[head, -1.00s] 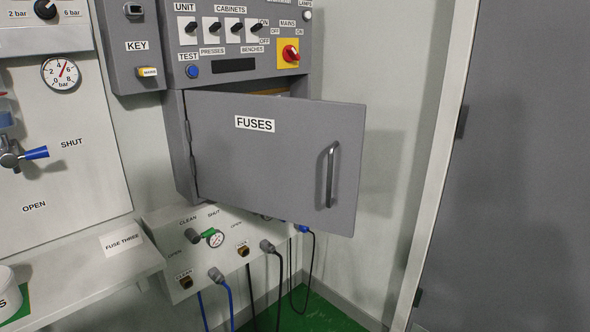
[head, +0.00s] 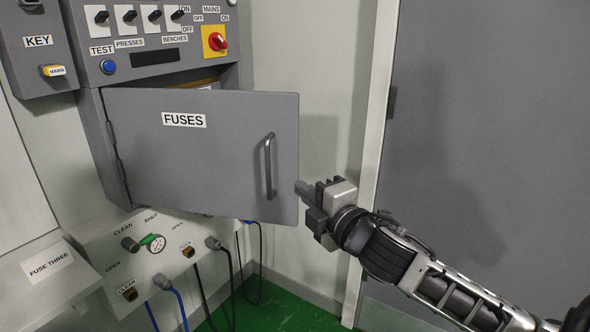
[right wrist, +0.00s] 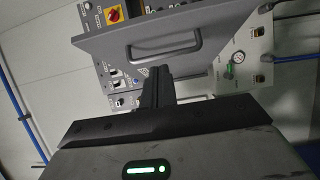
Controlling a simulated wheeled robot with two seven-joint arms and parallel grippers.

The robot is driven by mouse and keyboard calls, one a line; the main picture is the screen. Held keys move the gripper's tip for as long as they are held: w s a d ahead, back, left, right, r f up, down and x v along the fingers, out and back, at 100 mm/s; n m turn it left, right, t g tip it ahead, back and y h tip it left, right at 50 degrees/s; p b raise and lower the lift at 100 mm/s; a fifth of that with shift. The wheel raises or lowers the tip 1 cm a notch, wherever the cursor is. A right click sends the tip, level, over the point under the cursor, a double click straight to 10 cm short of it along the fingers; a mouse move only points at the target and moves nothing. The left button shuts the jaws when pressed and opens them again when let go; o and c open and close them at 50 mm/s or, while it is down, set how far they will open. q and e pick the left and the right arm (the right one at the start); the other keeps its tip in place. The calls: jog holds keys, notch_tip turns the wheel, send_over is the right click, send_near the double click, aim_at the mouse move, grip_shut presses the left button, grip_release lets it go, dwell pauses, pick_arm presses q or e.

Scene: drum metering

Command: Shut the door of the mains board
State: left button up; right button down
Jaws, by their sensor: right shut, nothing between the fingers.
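The mains board (head: 150,68) is a grey cabinet on the wall. Its door (head: 190,150), labelled FUSES, hangs on hinges at its left side and stands partly open, with a gap along its top edge. A grey bar handle (head: 269,166) is near the door's right edge. In the right wrist view the door (right wrist: 130,40) and its handle (right wrist: 165,50) show beyond the fingers. My left gripper is not in view.
A red rotary mains switch (head: 216,41) is above the door. Below is a white panel (head: 110,255) with a gauge, valves and hanging cables. A ledge (head: 50,285) is at lower left. A large grey door (head: 480,130) stands at right.

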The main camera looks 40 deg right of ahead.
send_near(285, 164)
jog(key=w+a, duration=0.3)
jog(key=shift+w+d+p, duration=0.6)
jog(key=shift+w+d, duration=0.8)
jog(key=shift+d, duration=0.15)
